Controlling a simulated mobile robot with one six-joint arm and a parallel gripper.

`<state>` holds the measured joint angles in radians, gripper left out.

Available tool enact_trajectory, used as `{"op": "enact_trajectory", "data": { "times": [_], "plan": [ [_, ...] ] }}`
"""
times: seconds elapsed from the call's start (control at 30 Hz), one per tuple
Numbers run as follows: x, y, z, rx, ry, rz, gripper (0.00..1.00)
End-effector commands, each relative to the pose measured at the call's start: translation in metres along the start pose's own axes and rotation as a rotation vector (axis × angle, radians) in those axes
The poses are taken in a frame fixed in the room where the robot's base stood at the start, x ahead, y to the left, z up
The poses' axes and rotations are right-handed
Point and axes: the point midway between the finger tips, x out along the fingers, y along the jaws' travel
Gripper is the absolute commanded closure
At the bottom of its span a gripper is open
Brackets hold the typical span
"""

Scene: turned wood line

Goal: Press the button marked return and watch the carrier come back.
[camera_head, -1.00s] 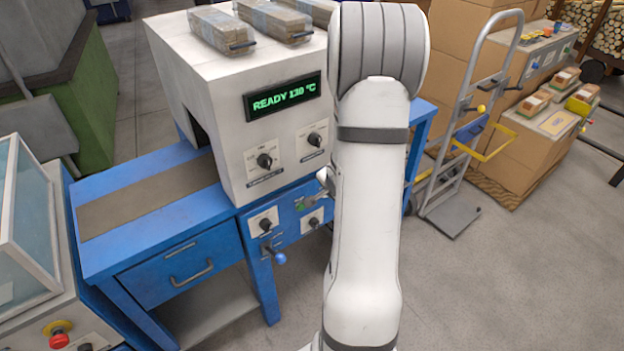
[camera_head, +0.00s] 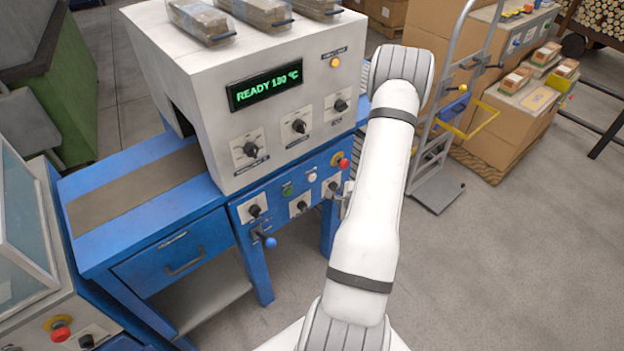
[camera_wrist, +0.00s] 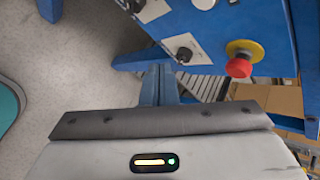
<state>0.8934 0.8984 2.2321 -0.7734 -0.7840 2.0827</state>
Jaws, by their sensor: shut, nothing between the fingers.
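A blue control panel (camera_head: 270,206) under the white machine (camera_head: 215,120) carries a green button (camera_head: 287,190), a white button (camera_head: 312,177), a red stop button on a yellow base (camera_head: 343,163) and black knobs. The lettering is too small to read, so I cannot tell which is marked return. The wrist view also shows the red stop button (camera_wrist: 238,67) and a black knob (camera_wrist: 184,54). My gripper (camera_wrist: 158,70) is shut and empty, in front of the panel's lower right; contact is not visible. In the head view my arm mostly hides it. No carrier is clearly identifiable.
The machine's display (camera_head: 265,85) reads READY 130 °C, and an orange lamp (camera_head: 335,62) shows. A blue-knobbed lever (camera_head: 268,241) sticks out below the panel. A hand truck (camera_head: 440,150) and cardboard boxes (camera_head: 490,130) stand right. Floor at lower right is clear.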

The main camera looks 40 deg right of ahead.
Motion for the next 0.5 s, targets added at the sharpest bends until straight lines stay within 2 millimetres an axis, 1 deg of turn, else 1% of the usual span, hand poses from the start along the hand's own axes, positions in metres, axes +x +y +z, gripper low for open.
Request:
{"op": "enact_trajectory", "data": {
  "times": [0.17,0.5],
  "plan": [
    [0.011,-0.007,0.008,-0.005,-0.002,0.000,1.00],
    [0.044,-0.032,0.034,-0.005,-0.003,0.000,1.00]
  ]
}}
